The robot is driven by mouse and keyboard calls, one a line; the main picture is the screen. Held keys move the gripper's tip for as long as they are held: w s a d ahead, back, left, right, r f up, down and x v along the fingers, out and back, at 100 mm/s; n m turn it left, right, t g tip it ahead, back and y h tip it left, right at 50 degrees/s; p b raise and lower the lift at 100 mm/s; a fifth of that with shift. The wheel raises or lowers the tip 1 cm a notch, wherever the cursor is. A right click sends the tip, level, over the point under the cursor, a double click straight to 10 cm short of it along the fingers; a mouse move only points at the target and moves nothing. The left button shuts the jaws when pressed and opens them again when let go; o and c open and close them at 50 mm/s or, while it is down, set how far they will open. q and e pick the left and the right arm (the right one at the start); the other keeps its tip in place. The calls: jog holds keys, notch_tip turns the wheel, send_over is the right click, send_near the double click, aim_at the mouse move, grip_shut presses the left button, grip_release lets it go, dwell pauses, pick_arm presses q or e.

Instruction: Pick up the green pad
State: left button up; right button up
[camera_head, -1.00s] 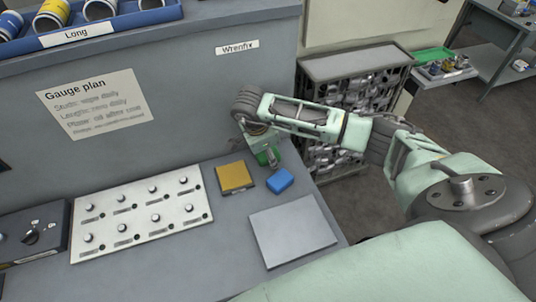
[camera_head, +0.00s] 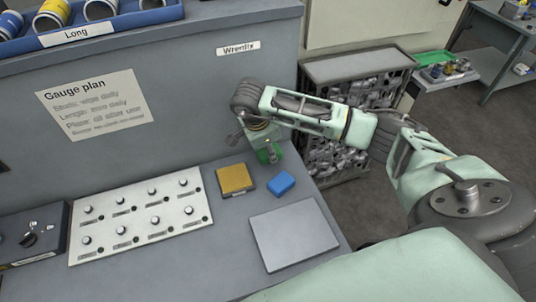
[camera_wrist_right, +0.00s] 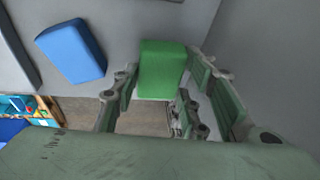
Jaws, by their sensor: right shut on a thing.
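The green pad (camera_head: 268,154) is a small green block near the far right of the grey bench, below the upright panel. My right gripper (camera_head: 267,147) points down at it and is shut on it. In the right wrist view the green pad (camera_wrist_right: 162,68) sits between the fingers of my right gripper (camera_wrist_right: 160,88). It looks slightly above the bench, though the gap is hard to judge. My left gripper is not in view.
A blue pad (camera_head: 281,183) and a yellow pad (camera_head: 235,179) lie close by on the bench. A grey plate (camera_head: 294,236) lies nearer, and a white knob panel (camera_head: 141,217) lies left. The upright panel (camera_head: 190,100) stands behind. The bench's right edge is close.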

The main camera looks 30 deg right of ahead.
jog(key=shift+r+b, duration=0.4)
jog(key=shift+r, duration=0.5)
jog(key=s+d+r+b, duration=0.3)
jog(key=s+d+r, duration=0.3)
jog(key=s, duration=0.4)
jog(key=shift+d+r, duration=0.2)
jog(key=shift+r, duration=0.3)
jog(key=o, duration=0.4)
jog(key=shift+w, duration=0.1)
jog(key=c, duration=0.5)
